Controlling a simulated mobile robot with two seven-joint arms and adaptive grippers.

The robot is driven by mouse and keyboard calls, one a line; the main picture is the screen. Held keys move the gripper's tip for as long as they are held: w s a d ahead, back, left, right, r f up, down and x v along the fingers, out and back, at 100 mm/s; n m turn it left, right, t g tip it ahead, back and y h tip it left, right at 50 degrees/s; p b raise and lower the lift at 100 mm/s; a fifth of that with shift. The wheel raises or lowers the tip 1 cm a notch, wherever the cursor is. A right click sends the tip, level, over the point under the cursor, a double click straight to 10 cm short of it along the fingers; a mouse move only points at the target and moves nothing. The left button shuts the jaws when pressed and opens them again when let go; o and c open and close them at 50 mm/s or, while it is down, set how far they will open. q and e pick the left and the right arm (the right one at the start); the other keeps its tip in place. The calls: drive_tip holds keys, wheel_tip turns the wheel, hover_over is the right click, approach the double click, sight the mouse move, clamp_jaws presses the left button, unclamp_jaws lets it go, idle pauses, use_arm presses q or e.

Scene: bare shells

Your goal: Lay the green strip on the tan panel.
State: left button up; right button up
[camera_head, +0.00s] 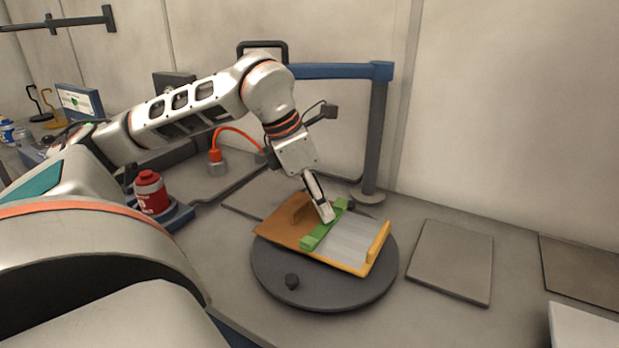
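The green strip (312,240) lies slantwise across a board on a dark round turntable, with a raised block at each end. The tan panel (274,230) is the brown-orange left part of that board, with a raised brown bar on it. The strip lies along the line between the tan panel and a grey ribbed plate (352,238). My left gripper (326,214) points down at the strip's far half, its tips at or just over the strip. Whether its fingers are closed on the strip cannot be made out. My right gripper is out of view.
A yellow-orange bar (378,243) stands at the board's right edge. A blue-topped post (375,130) stands behind. A red canister (151,191) is left. Flat grey plate (452,260) lies right, with bare table between.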

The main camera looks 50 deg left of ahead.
use_arm(q)
drive_tip(key=v, duration=1)
drive_tip(key=shift+s, duration=0.15)
